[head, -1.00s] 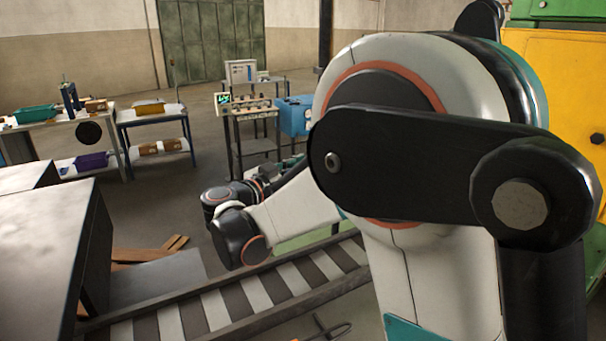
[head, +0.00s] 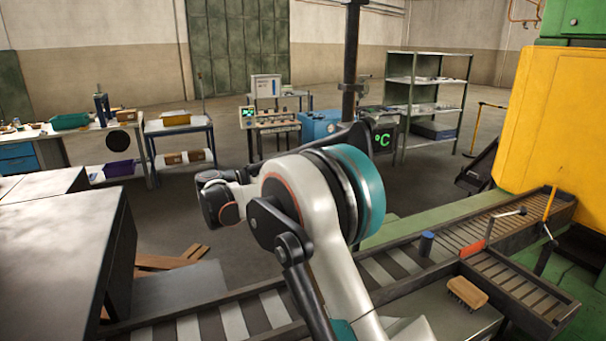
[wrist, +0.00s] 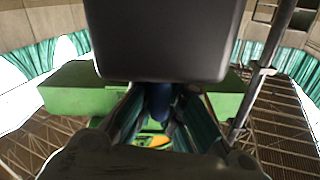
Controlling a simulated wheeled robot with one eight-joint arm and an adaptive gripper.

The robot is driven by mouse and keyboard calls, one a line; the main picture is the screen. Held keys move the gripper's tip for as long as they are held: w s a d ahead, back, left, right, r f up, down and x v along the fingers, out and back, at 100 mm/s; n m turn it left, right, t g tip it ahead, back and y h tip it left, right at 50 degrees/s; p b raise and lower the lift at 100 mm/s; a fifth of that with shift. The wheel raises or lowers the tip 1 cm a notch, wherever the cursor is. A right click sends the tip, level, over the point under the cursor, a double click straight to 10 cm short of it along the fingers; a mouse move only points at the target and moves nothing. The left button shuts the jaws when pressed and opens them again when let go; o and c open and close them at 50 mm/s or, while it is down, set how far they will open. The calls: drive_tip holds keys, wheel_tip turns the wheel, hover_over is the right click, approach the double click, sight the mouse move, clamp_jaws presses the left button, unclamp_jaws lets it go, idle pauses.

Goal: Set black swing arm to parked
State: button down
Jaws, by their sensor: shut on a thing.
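A black swing arm (head: 352,132) reaches out near a dark upright pole (head: 352,60) in the head view. A black display box with a green °C sign (head: 383,139) shows at its right; my arm hides much of the rest. My gripper is hidden in the head view. In the wrist view my gripper (wrist: 160,118) has its teal-sided fingers closed around a dark blue, handle-like piece (wrist: 159,98), under a large dark box (wrist: 165,40). How the blue piece joins the swing arm cannot be made out.
A yellow machine (head: 555,100) stands at the right. A roller conveyor (head: 480,240) crosses the front, with a blue cylinder (head: 427,243) and a brush (head: 467,293) near it. A grey shelf (head: 428,95) stands behind. A grey bench (head: 60,240) is at left.

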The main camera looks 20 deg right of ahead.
idle(0.3)
drive_tip(key=c, duration=1.7)
unclamp_jaws()
drive_tip(key=shift+w, duration=0.1)
drive_tip(key=shift+o, duration=0.2)
drive_tip(key=shift+f, duration=0.1)
drive_tip(key=shift+w+a+f, duration=0.1)
drive_tip(key=shift+a, duration=0.15)
drive_tip(key=s+a, duration=0.2)
drive_tip(key=a, duration=0.9)
drive_tip(key=shift+a+r, duration=0.25)
